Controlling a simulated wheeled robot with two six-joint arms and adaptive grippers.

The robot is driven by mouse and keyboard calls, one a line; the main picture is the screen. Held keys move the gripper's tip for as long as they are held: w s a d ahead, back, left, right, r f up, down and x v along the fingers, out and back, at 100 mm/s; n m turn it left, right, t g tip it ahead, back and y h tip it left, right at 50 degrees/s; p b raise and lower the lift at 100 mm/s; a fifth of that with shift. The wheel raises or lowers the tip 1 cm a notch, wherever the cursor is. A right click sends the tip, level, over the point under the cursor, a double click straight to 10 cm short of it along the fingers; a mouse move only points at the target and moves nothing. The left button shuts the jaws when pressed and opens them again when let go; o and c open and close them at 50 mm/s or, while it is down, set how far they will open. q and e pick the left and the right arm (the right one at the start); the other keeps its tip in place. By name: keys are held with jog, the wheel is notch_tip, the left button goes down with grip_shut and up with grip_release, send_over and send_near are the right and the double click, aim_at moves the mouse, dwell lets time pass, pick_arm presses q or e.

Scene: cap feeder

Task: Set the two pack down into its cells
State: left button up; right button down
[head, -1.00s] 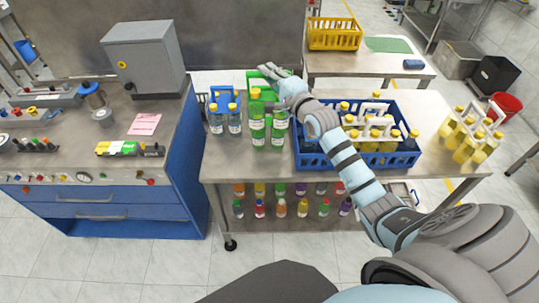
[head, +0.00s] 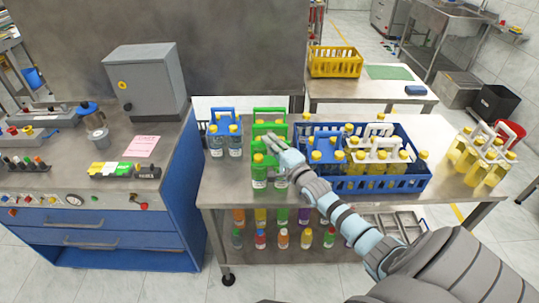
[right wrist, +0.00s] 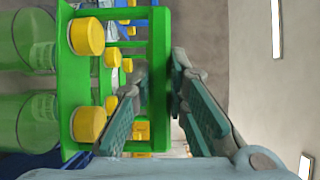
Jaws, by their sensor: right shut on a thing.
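The green two pack, a green carrier with two green yellow-capped bottles (head: 259,172), is over the table's front part, left of the blue crate (head: 375,183). In the right wrist view its green handle frame (right wrist: 160,75) runs between my fingers, with the bottles (right wrist: 37,120) to the left. My right gripper (head: 280,150) is shut on that handle and hides part of the pack. Whether the bottle bases touch the table cannot be told. The crate holds a blue carrier (head: 325,150) and a white carrier (head: 378,148) with yellow-capped bottles. My left gripper is out of view.
A blue carrier with clear bottles (head: 225,140) stands left of the green pack. A white carrier of yellow bottles (head: 480,158) stands right of the crate. A yellow crate (head: 335,62) is on the back table. Bare tabletop (head: 222,185) shows at the front left.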

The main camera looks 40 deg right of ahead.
jog(key=shift+f, duration=0.75)
jog(key=shift+r, duration=0.25)
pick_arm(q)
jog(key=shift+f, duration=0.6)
pick_arm(e)
jog(key=shift+f, duration=0.1)
jog(key=c, duration=1.9)
grip_release()
jog(key=shift+f, duration=0.1)
jog(key=shift+c, duration=0.2)
jog(key=o, duration=0.3)
jog(key=shift+o, duration=0.3)
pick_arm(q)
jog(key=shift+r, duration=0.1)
pick_arm(e)
jog(key=shift+r, duration=0.2)
